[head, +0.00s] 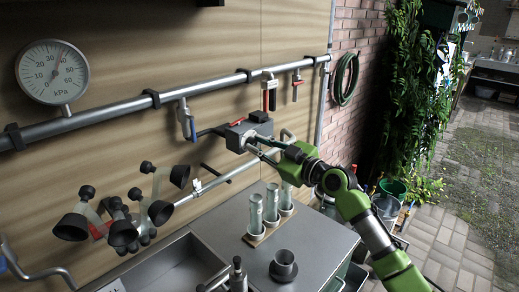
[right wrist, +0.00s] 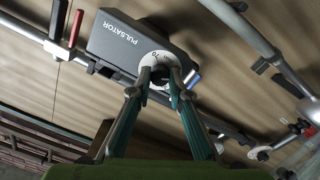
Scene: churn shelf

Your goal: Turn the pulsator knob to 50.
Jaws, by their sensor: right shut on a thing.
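The pulsator is a grey box (head: 252,127) mounted below the metal pipe on the wall in the head view. In the right wrist view its body (right wrist: 128,40) carries the word PULSATOR, upside down. Its round knob has a white dial (right wrist: 159,57) with a dark centre. A number that looks like 70 shows on the dial; the other marks are too small or hidden by the fingers. My right gripper (head: 257,148) reaches the pulsator's front from the right, and its fingers (right wrist: 160,76) are shut on the knob. My left gripper is out of view.
A round kPa gauge (head: 52,72) sits on the pipe (head: 110,107) at left. Black teat cups (head: 125,232) hang at lower left. A red-handled valve (head: 269,92) hangs close beside the pulsator.

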